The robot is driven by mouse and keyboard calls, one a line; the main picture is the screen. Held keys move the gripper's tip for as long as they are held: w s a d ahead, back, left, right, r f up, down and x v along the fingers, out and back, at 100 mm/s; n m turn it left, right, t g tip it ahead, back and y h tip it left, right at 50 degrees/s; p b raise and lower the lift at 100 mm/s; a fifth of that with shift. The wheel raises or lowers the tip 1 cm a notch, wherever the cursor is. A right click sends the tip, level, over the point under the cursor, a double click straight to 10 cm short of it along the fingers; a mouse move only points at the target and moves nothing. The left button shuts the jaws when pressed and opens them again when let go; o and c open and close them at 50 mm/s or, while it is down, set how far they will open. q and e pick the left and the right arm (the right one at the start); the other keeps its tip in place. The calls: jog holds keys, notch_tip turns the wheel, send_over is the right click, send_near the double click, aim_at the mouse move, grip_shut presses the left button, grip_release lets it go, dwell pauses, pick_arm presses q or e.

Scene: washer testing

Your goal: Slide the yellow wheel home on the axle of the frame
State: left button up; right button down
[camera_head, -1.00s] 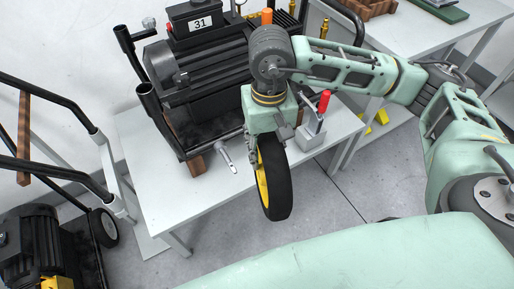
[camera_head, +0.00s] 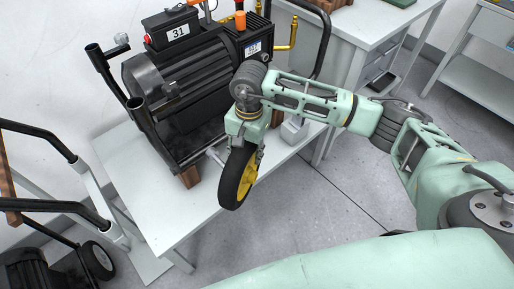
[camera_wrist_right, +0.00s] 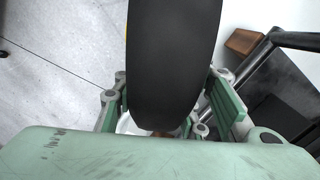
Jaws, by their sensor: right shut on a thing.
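The yellow wheel (camera_head: 250,178), a yellow hub with a black tyre, hangs upright from my right gripper (camera_head: 243,146), off the front edge of the table. My right gripper is shut on its upper part; in the right wrist view the tyre (camera_wrist_right: 173,60) sits between the fingers. The frame (camera_head: 139,115) is black tubing around a motor unit on the table. Its silver axle (camera_head: 214,154) sticks out at the lower front, just left of the wheel. The wheel hides part of that area, so I cannot tell whether they touch. My left gripper is not in view.
The motor unit (camera_head: 178,78) labelled 31 stands on the white table (camera_head: 143,188). Wooden blocks (camera_head: 190,177) support the frame. A grey fixture (camera_head: 294,130) stands behind my right gripper. A cart with black handles (camera_head: 50,207) is at the left. The floor at right is clear.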

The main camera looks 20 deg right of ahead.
jog(key=f+m, duration=0.1)
jog(key=f, duration=0.2)
jog(key=w+f+m, duration=0.1)
jog(key=f+m, duration=0.1)
jog(key=f, duration=0.2)
jog(key=w+f+m, duration=0.1)
jog(key=f+m, duration=0.1)
jog(key=f, duration=0.2)
jog(key=shift+d+f, duration=0.2)
jog(key=shift+d, duration=0.1)
jog(key=shift+w+a, duration=0.1)
jog(key=shift+w, duration=0.1)
